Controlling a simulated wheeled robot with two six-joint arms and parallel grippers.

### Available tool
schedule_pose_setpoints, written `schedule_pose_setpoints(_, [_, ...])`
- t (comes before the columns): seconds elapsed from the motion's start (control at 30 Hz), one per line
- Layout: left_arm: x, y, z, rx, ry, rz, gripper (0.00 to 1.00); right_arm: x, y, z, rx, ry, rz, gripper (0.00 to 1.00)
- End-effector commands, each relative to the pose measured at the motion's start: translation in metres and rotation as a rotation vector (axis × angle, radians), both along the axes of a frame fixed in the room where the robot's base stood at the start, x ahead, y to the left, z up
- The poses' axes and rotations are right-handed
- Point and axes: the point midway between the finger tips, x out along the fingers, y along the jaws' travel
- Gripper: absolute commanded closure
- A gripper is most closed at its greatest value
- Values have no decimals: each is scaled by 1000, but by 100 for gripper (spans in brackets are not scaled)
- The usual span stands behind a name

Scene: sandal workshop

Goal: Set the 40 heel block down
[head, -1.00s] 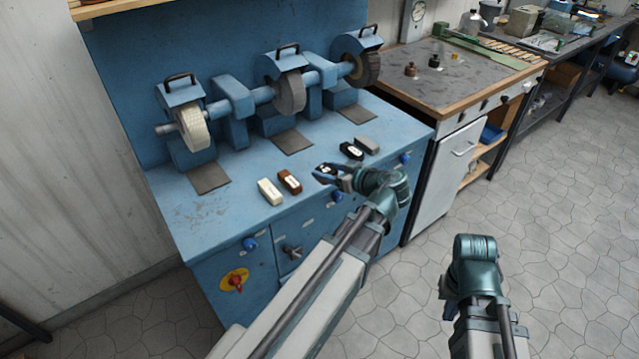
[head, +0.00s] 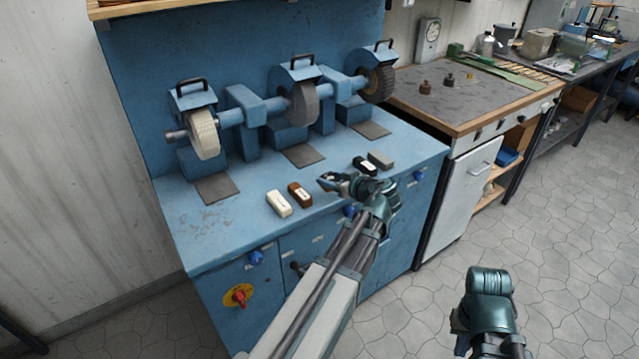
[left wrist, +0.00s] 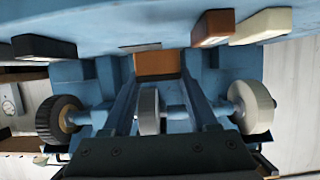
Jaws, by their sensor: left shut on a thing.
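My left gripper (head: 328,182) is low over the front of the blue bench (head: 235,222), between a brown block and a black block. In the left wrist view its fingers (left wrist: 158,70) are shut on a brown block, the heel block (left wrist: 158,64). No number on it is legible. The head view hardly shows the held block, and I cannot tell whether it touches the bench top. My right arm shows at the lower right of the head view, but its fingers are out of sight.
A white block (head: 278,203) and a brown block (head: 299,194) lie left of my gripper. A black block (head: 364,166) and a grey block (head: 380,158) lie right. Grinding wheels (head: 302,103) stand behind. Bare bench is at the front left.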

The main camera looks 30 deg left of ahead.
Motion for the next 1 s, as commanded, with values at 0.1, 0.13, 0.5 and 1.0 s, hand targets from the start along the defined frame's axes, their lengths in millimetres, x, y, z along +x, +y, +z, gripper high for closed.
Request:
schedule_pose_setpoints(0.1, [6, 24, -3, 0, -1, 4, 96, 0, 0, -3, 0, 0, 0, 100])
schedule_pose_setpoints(0.13, [7, 28, -3, 0, 0, 2, 96, 0, 0, -3, 0, 0, 0, 100])
schedule_pose_setpoints(0.5, [10, 43, -4, 0, 0, 0, 96, 0, 0, -4, 0, 0, 0, 100])
schedule_pose_setpoints(1.0, [12, 54, -42, 0, 0, 0, 96, 0, 0, -42, 0, 0, 0, 100])
